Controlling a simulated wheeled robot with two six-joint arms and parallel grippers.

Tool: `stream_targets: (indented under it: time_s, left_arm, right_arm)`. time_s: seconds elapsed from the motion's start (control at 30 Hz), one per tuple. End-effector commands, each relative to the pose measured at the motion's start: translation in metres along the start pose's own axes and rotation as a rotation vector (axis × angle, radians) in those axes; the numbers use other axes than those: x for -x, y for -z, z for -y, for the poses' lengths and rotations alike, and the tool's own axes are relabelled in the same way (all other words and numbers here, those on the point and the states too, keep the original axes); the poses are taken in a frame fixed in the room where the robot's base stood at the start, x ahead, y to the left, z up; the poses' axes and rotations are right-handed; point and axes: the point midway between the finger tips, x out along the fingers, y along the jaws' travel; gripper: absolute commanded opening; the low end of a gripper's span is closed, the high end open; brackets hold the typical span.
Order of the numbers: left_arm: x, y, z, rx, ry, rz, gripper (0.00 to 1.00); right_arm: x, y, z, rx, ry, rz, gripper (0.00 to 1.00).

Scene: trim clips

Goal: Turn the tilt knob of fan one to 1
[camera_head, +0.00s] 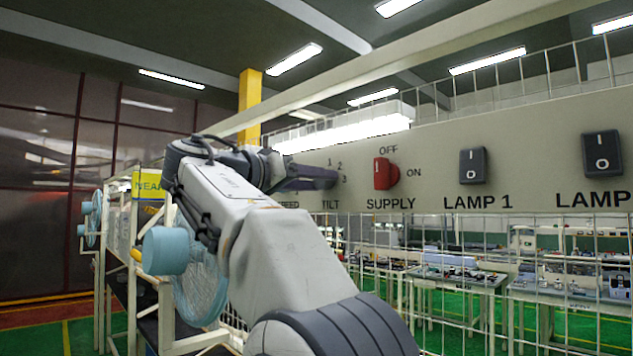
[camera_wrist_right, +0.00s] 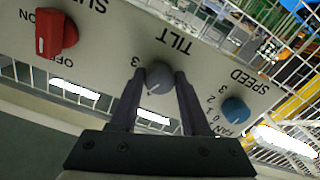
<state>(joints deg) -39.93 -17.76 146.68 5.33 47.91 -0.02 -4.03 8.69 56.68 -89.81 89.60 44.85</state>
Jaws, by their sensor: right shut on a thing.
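The tilt knob (camera_wrist_right: 158,78) is a grey round knob on the pale panel, above the word TILT, which appears upside down in the right wrist view. My right gripper (camera_wrist_right: 159,76) has one finger on each side of this knob and is shut on it. In the head view my right gripper (camera_head: 325,180) reaches the panel over TILT and covers the knob. The knob's pointer setting is not clear. A light-blue fan (camera_head: 200,285) shows partly behind my right arm. My left gripper is not in view.
A blue speed knob (camera_wrist_right: 235,110) sits beside the tilt knob. On the other side is the red supply switch (camera_head: 385,173), then the black lamp 1 switch (camera_head: 473,166) and another lamp switch (camera_head: 602,154). White wire mesh (camera_head: 470,290) runs below the panel.

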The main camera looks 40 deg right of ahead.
Motion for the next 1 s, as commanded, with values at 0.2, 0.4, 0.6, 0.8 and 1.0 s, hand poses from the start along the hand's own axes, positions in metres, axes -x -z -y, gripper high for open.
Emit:
stream_targets:
  time_s: [0.2,0.4,0.6,0.8,1.0]
  left_arm:
    - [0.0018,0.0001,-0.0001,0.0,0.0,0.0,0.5]
    - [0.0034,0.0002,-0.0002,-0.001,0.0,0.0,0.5]
    - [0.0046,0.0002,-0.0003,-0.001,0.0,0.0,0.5]
    - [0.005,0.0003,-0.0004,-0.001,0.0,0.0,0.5]
    - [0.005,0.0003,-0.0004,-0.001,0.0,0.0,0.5]
  right_arm:
    - [0.0002,0.0007,-0.0004,0.179,0.001,-0.001,0.0]
    - [0.0002,0.001,-0.0008,0.311,0.001,-0.001,0.0]
    - [0.0002,0.0009,-0.0008,0.397,0.001,-0.002,0.0]
    - [0.0002,0.0007,-0.0006,0.437,0.001,-0.002,0.0]
    - [0.0002,0.0006,-0.0005,0.446,0.001,-0.002,0.0]
